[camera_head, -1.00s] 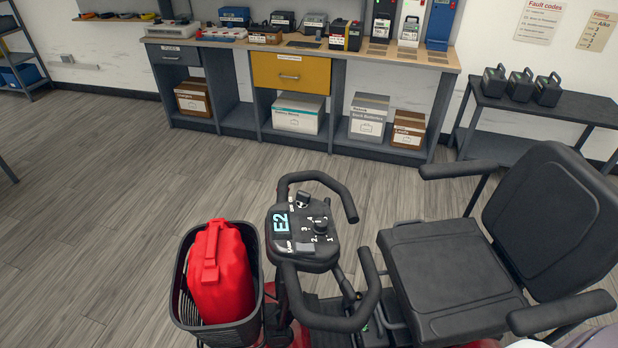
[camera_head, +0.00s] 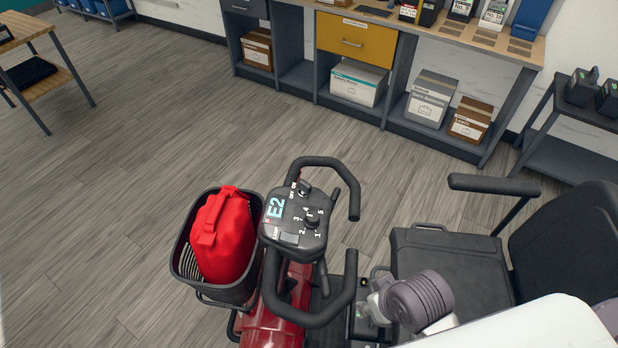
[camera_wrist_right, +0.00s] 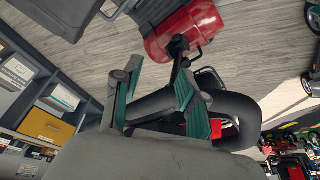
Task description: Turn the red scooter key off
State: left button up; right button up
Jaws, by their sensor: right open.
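The red scooter (camera_head: 268,325) stands below me, and its dark control panel (camera_head: 294,222) shows "E2" on a lit display. The key switch (camera_head: 304,188) is at the panel's far edge, beside small ON/OFF lettering; its exact setting is too small to tell. A numbered dial sits nearer the panel's middle. Black loop handlebars (camera_head: 312,318) flank the panel. My right arm comes in at the lower right, between handlebar and seat. My right gripper (camera_wrist_right: 158,95) is open and empty in the right wrist view, its green-padded fingers apart. My left gripper is out of view.
A workbench with a yellow drawer (camera_head: 355,40) stands behind. Floor between is clear.

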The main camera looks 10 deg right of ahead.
jog(key=w+a+r+n+y, duration=0.1)
jog(key=w+a+r, duration=0.2)
jog(key=w, duration=0.1)
jog(key=w+a+r+n+y, duration=0.1)
jog(key=w+a+r+n, duration=0.1)
jog(key=w, duration=0.3)
jog(key=w+a+r+n+y, duration=0.1)
jog(key=w+a+r, duration=0.2)
jog(key=w+a, duration=0.1)
jog(key=shift+w+r+n+y, duration=0.25)
jog(key=shift+r+n+y, duration=0.05)
jog(key=shift+r+n, duration=0.1)
jog(key=shift+n, duration=0.6)
jog(key=w+r, duration=0.1)
jog(key=w, duration=0.1)
jog(key=w+d+r, duration=0.1)
jog(key=w+r, duration=0.2)
jog(key=w, duration=0.1)
jog(key=shift+w+d+r, duration=0.15)
jog(key=shift+w+r, duration=0.05)
jog(key=shift+r, duration=0.2)
send_near(307, 183)
jog(key=shift+m+g, duration=0.3)
jog(key=shift+g, duration=0.1)
jog(key=x, duration=0.3)
jog(key=p+x, duration=0.1)
jog(key=x, duration=0.2)
jog(key=p+x, duration=0.1)
jog(key=x, duration=0.3)
jog(key=shift+w, duration=0.3)
